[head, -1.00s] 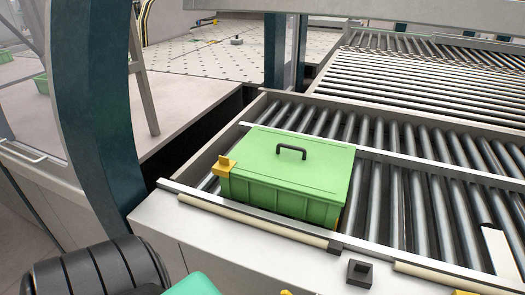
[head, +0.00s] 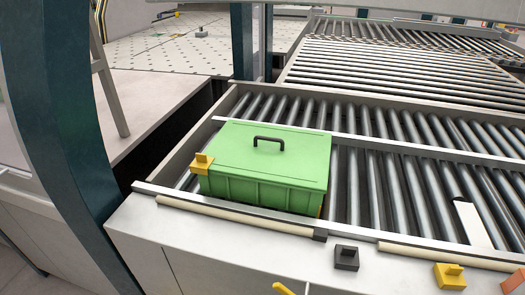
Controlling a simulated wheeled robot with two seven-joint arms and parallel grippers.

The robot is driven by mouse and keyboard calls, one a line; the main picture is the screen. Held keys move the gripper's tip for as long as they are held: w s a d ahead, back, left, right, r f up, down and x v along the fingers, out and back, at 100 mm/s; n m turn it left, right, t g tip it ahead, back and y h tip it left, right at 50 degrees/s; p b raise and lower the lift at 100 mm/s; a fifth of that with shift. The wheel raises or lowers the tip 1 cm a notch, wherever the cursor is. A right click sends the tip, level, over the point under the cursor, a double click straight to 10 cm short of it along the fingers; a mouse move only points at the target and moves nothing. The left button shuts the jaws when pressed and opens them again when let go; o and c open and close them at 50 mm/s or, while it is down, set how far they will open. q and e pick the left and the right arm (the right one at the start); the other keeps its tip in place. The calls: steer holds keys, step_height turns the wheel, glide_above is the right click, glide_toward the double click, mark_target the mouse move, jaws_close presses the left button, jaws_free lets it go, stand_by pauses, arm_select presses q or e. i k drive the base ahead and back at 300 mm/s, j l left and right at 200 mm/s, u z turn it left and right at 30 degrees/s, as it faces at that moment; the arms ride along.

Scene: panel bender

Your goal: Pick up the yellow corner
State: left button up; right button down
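A yellow corner piece (head: 450,276) with a raised block on top lies on the white front ledge at the lower right in the head view. Another yellow corner piece (head: 203,164) sits against the front left corner of the green lidded box (head: 265,165). A sliver of yellow also shows at the box's front right corner, mostly hidden. Neither of my grippers is in view, so nothing shows near these pieces.
The green box, with a black handle, stands on the roller conveyor (head: 370,190). A black corner-like piece (head: 346,258) lies on the front ledge (head: 215,245). An orange piece (head: 514,282) is cut off at the right edge. A yellow bar-like thing (head: 284,289) shows at the bottom edge.

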mark_target(448, 277)
steer(key=z, duration=1.6)
